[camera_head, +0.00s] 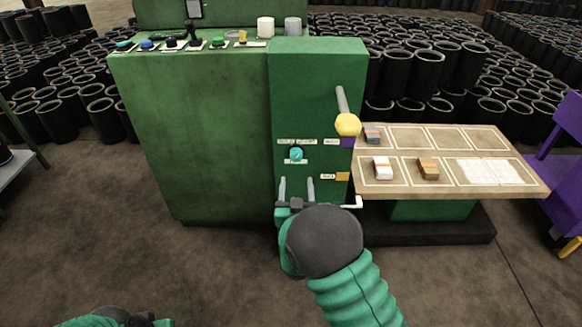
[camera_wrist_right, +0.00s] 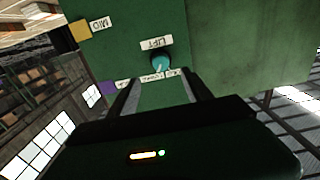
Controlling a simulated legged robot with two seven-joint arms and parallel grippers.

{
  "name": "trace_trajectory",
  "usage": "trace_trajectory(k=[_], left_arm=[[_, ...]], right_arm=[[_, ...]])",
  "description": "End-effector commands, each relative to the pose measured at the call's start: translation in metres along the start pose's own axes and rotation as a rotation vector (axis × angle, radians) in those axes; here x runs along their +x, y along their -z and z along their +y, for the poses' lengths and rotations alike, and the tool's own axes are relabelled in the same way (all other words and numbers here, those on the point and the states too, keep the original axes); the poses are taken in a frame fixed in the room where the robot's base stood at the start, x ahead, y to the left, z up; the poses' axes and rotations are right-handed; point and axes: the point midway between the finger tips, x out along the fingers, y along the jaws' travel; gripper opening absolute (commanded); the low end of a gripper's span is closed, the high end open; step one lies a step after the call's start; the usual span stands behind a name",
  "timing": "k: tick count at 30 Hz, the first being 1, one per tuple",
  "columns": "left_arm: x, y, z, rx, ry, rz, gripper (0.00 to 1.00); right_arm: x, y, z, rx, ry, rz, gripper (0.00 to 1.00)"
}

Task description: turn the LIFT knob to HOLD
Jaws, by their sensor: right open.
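The LIFT knob (camera_head: 296,154) is a small teal knob on the front of the green cabinet panel (camera_head: 318,90). A white label strip sits above it and a small label below it. In the right wrist view the teal knob (camera_wrist_right: 161,63) shows beyond the fingertips, with the LIFT label (camera_wrist_right: 156,43) beside it. My right gripper (camera_head: 297,183) is open and empty, its two fingers pointing at the panel below the knob, apart from it. In the wrist view the fingers (camera_wrist_right: 160,87) are spread. My left arm shows only partly at the bottom left; its fingers are not visible.
A lever with a yellow ball (camera_head: 347,124) sticks out at the panel's right. A wooden table (camera_head: 450,143) with several small blocks stands to the right. Purple (camera_head: 347,143) and orange (camera_head: 343,176) patches mark the panel's edge. Black sleeves (camera_head: 430,70) fill the floor behind.

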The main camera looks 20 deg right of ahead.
Motion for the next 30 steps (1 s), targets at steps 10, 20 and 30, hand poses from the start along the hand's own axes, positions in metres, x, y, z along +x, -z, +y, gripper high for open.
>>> trace_trajectory(k=[10,20,30], left_arm=[[0.033,-0.008,0.0,-0.001,0.0,-0.001,0.36],[0.038,-0.009,0.0,-0.001,0.0,-0.001,0.36],[0.038,-0.009,0.0,-0.001,0.0,-0.001,0.36]], right_arm=[[0.087,-0.004,0.0,0.001,0.001,0.002,0.58],[0.11,-0.001,0.0,0.0,0.001,-0.002,0.58],[0.11,-0.001,0.0,0.0,0.001,-0.002,0.31]])
